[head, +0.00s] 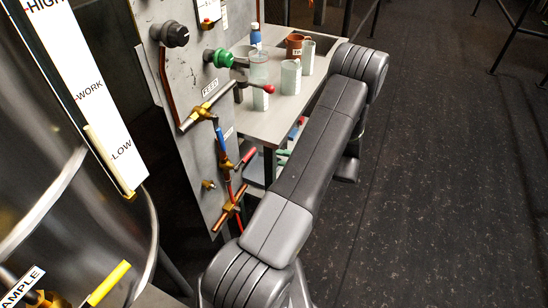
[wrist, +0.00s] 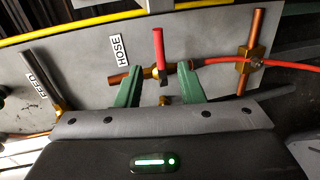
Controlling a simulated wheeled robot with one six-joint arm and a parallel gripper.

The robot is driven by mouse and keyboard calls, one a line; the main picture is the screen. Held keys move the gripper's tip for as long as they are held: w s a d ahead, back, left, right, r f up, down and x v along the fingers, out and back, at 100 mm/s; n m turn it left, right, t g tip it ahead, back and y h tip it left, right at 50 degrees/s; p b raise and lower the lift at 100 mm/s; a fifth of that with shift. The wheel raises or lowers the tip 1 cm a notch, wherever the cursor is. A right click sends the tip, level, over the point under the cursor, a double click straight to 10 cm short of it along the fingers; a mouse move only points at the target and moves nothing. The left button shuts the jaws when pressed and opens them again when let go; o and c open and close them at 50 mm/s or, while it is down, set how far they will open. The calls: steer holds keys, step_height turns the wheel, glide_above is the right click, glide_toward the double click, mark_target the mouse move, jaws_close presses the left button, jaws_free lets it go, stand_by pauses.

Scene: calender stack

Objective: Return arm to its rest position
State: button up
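My arm (head: 305,165) reaches up from the bottom of the head view, bends at its elbow near the table, and folds down behind itself. My gripper (wrist: 160,72) shows in the wrist view with its two green fingers spread apart and nothing held. Between and beyond the fingers is a brass valve with a red handle (wrist: 158,48), below the HOSE label (wrist: 116,48). I cannot tell whether the fingers touch it. In the head view my gripper is mostly hidden behind the arm.
The grey valve panel (head: 185,90) stands left of my arm. A red hose (wrist: 285,63) runs from the valve to a brass fitting (wrist: 246,62). The table (head: 285,122) holds several cups and a blue bottle (head: 256,36).

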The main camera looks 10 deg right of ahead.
mark_target(252, 151)
steer(key=shift+s+d, duration=0.15)
steer(key=shift+d, duration=0.05)
steer(key=p+x, duration=0.1)
steer(key=x, duration=1.3)
steer(key=shift+d+r, duration=0.1)
steer(key=shift+r, duration=0.05)
steer(key=shift+d, duration=0.1)
